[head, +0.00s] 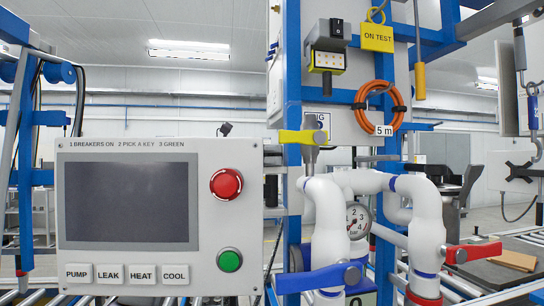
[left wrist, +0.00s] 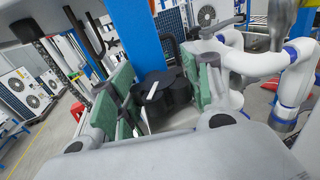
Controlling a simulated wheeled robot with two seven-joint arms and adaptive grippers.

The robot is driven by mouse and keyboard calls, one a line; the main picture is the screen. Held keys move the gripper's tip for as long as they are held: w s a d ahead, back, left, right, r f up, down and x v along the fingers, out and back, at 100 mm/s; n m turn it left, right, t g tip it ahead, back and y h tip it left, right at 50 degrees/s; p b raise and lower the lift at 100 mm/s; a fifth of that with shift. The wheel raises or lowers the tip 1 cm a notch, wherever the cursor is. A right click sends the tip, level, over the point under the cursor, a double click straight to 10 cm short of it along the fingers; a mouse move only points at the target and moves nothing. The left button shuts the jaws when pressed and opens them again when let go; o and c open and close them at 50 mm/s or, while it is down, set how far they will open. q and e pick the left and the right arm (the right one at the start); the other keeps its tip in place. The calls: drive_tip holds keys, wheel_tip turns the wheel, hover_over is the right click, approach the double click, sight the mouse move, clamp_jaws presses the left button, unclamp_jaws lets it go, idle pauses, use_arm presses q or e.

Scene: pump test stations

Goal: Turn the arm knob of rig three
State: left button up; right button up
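In the left wrist view a black knob (left wrist: 158,92) with a white pointer mark sits close to a blue post (left wrist: 135,35). My left gripper (left wrist: 158,80) has its two green-padded fingers apart, one on each side of the knob. The pads look close to the knob, but I cannot tell whether they touch it. In the head view I cannot clearly make out this gripper or the knob around the control panel (head: 150,262) and blue post (head: 292,90). I do not see my right gripper in either view.
White pipes (head: 427,225) with a gauge (head: 357,220), a blue lever (head: 318,279) and a red lever (head: 472,252) stand right of the panel. An orange hose coil (head: 378,86) and a yellow ON TEST sign (head: 377,37) hang above. The panel has red and green buttons.

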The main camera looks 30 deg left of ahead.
use_arm(q)
drive_tip(key=shift+c, duration=0.9)
drive_tip(key=shift+t, duration=0.3)
drive_tip(key=shift+a+n+t+y+b, duration=0.1)
drive_tip(key=shift+n+t+y+b, duration=0.2)
drive_tip(key=shift+n+t, duration=0.15)
drive_tip(key=shift+n+t+y, duration=0.6)
drive_tip(key=shift+n+t, duration=0.25)
drive_tip(key=shift+t, duration=0.2)
drive_tip(key=shift+n+t+y+b, duration=0.3)
drive_tip(key=shift+n+t+y, duration=0.4)
drive_tip(key=shift+t, duration=0.1)
use_arm(e)
drive_tip(key=shift+w+a+r, duration=0.15)
drive_tip(key=shift+w+a, duration=0.5)
drive_tip(key=shift+w, duration=0.35)
use_arm(q)
drive_tip(key=shift+n+t+y, duration=0.3)
drive_tip(key=shift+t, duration=0.1)
drive_tip(key=o, duration=1)
drive_tip(key=shift+o, duration=0.2)
use_arm(e)
drive_tip(key=shift+s, duration=0.2)
